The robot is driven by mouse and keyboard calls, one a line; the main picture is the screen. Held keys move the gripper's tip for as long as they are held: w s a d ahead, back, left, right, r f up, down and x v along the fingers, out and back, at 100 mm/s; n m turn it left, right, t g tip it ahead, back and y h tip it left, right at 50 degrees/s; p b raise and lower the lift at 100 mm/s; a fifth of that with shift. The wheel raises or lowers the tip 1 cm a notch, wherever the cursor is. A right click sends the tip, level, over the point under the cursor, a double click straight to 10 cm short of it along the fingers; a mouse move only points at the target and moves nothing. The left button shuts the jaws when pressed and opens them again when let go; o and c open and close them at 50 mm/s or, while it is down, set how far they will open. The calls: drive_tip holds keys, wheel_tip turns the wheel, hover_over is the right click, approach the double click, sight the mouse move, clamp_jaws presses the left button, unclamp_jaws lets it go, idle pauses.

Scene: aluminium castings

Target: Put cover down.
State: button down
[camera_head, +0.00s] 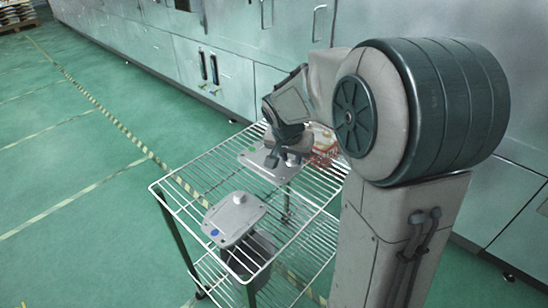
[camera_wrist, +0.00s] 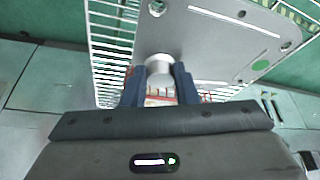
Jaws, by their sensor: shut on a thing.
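My gripper (camera_head: 274,157) is over the far part of a wire rack (camera_head: 189,178). In the wrist view, its two dark fingers (camera_wrist: 159,82) are shut on the round knob of a grey metal cover (camera_wrist: 205,45). This flat cover has a green dot, corner holes and long slots. In the head view the same cover (camera_head: 256,166) is level with or just over the rack wires; I cannot tell whether it touches them. A second grey cover (camera_head: 246,214), with a blue dot and a knob, lies at the rack's near end.
A dark grey bin (camera_head: 262,247) shows below the second cover. A reddish thing (camera_head: 322,142) is partly hidden behind my gripper at the rack's far right. Pale green cabinets (camera_head: 230,80) stand behind. Rack wires are bare left of and between the covers. The floor at left is clear.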

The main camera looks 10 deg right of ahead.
wheel_tip(320, 180, down, 10)
drive_tip(key=shift+r+b, duration=0.2)
drive_tip(key=shift+b, duration=0.2)
drive_tip(key=shift+f, duration=0.1)
drive_tip(key=shift+f, duration=0.1)
drive_tip(key=c, duration=1.1)
unclamp_jaws()
drive_tip(key=shift+c, duration=0.2)
